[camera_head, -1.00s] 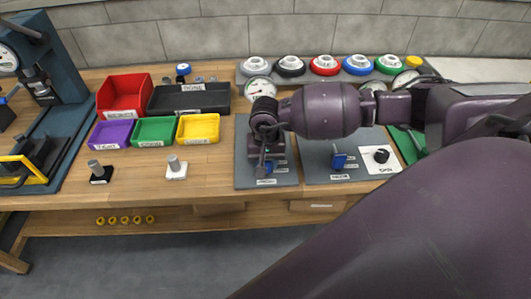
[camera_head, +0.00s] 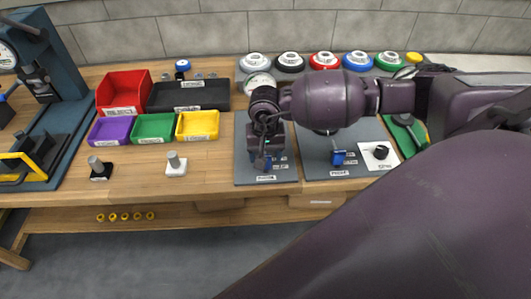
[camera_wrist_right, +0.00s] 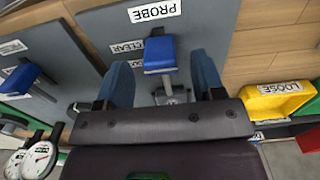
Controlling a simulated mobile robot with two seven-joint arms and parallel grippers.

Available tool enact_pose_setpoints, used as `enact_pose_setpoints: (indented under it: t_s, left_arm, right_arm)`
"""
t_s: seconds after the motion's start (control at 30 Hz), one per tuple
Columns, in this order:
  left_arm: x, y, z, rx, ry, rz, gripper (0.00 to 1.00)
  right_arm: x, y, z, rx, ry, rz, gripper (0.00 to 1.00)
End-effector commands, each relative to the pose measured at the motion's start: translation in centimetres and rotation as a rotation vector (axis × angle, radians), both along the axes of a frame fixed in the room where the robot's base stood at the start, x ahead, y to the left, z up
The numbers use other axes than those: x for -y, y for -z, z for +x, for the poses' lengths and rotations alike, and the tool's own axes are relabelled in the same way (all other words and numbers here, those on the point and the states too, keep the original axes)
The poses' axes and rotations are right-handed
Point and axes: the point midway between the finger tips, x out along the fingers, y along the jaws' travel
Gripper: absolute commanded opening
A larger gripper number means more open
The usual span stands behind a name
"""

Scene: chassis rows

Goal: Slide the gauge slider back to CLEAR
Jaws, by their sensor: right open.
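A blue slider knob (camera_wrist_right: 160,55) stands on the grey PROBE panel (camera_wrist_right: 205,20) in the right wrist view. A CLEAR label (camera_wrist_right: 127,47) lies to its left. My right gripper (camera_wrist_right: 162,80) is open, one blue fingertip on each side of the knob, with visible gaps; I cannot tell whether either touches it. In the head view my right gripper (camera_head: 264,160) hangs low over the left grey panel (camera_head: 245,150) and hides much of the slider. A round gauge dial (camera_head: 258,87) stands at that panel's back. My left gripper is not in view.
A second grey panel (camera_head: 315,165) with a blue slider (camera_head: 339,158) stands to the right, beside a black knob on a white plate (camera_head: 380,153). Colored bins, including a yellow one (camera_head: 198,124), sit to the left.

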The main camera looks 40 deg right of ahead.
Motion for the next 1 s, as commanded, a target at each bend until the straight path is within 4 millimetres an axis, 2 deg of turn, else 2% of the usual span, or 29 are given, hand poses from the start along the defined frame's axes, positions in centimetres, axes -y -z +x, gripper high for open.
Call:
enact_pose_setpoints:
  t_s: [0.03,0.2,0.43,0.63,1.0]
  left_arm:
    - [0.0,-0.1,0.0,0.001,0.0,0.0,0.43]
    - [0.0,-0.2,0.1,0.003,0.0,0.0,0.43]
    - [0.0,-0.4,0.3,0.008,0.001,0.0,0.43]
    - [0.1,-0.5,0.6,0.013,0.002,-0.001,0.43]
    - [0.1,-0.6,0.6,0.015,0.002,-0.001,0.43]
  right_arm:
    - [0.1,-1.1,0.1,0.005,-0.001,-0.002,0.62]
    - [0.0,-4.3,0.1,0.004,-0.001,-0.001,0.62]
    - [0.0,-7.4,0.1,0.001,0.0,0.0,0.62]
    - [0.0,-8.4,0.0,-0.001,0.0,-0.001,0.62]
    - [0.0,-8.4,0.0,-0.001,0.0,0.0,0.62]
